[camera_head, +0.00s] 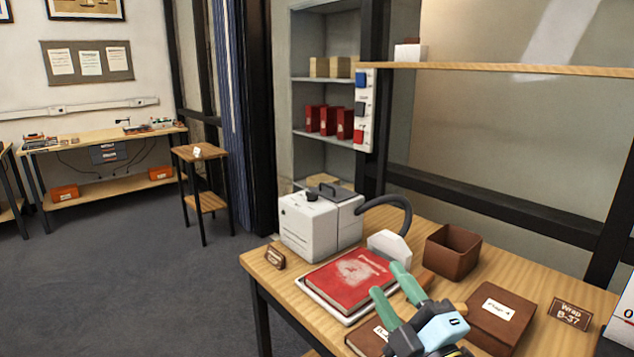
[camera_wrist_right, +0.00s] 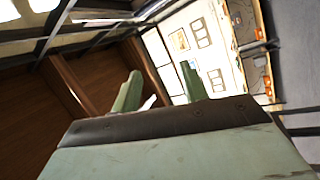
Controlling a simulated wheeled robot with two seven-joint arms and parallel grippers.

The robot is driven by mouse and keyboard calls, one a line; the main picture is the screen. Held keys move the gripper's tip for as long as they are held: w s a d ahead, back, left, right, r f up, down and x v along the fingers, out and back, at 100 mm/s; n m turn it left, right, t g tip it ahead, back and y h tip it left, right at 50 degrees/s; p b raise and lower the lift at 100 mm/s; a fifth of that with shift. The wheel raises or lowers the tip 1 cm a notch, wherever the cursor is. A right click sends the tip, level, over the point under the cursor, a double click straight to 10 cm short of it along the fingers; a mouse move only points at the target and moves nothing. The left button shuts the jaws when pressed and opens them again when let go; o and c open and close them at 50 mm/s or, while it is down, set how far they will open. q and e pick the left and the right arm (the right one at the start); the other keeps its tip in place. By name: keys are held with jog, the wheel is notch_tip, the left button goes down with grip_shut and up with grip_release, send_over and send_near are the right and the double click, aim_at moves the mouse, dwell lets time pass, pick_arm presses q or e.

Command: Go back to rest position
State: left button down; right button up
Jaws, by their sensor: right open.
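My right gripper (camera_head: 391,286) reaches in from the bottom of the head view over the front of the wooden table (camera_head: 258,266). Its two green fingers are apart, with nothing between them. In the right wrist view the fingers (camera_wrist_right: 158,90) also stand apart and empty, facing the room. A red book (camera_head: 350,279) lies on a white tray (camera_head: 318,309) behind and left of the fingers. A brown box with a white label (camera_head: 501,318) lies to the right of the gripper. Another brown box (camera_head: 367,340) is partly hidden at the gripper's left. My left gripper is not in view.
A white machine (camera_head: 310,228) with a dark hose stands at the table's back left. An open brown box (camera_head: 452,251) and a "Wrap B-37" sign (camera_head: 570,314) are to the right. A shelf (camera_head: 490,68) spans above. The floor (camera_head: 140,270) at left is clear.

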jog(key=s+d+f+m+g+h, duration=0.3)
jog(key=d+f+m+h, duration=0.4)
jog(key=f, duration=0.3)
jog(key=s+d+f+m+g, duration=0.2)
jog(key=s+f+m+g, duration=0.3)
jog(key=s+f+g, duration=0.45)
jog(key=s+d+f+m+g, duration=0.2)
jog(key=s+f+m+g, duration=0.4)
jog(key=s, duration=0.6)
jog(key=s+f+n+p, duration=0.25)
jog(key=f+p, duration=0.55)
jog(key=f, duration=1.1)
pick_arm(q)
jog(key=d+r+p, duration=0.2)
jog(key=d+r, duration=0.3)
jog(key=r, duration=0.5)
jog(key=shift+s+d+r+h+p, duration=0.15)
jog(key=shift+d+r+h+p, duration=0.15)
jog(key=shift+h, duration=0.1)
pick_arm(e)
jog(key=s+d+f, duration=0.1)
jog(key=s+f, duration=0.4)
jog(key=s, duration=0.3)
jog(key=s+d+f+h, duration=0.1)
jog(key=s+f, duration=0.5)
jog(key=s, duration=0.2)
jog(key=shift+s+d+f+m, duration=0.25)
jog(key=shift+d+f+m, duration=0.05)
jog(key=shift+d+m, duration=0.05)
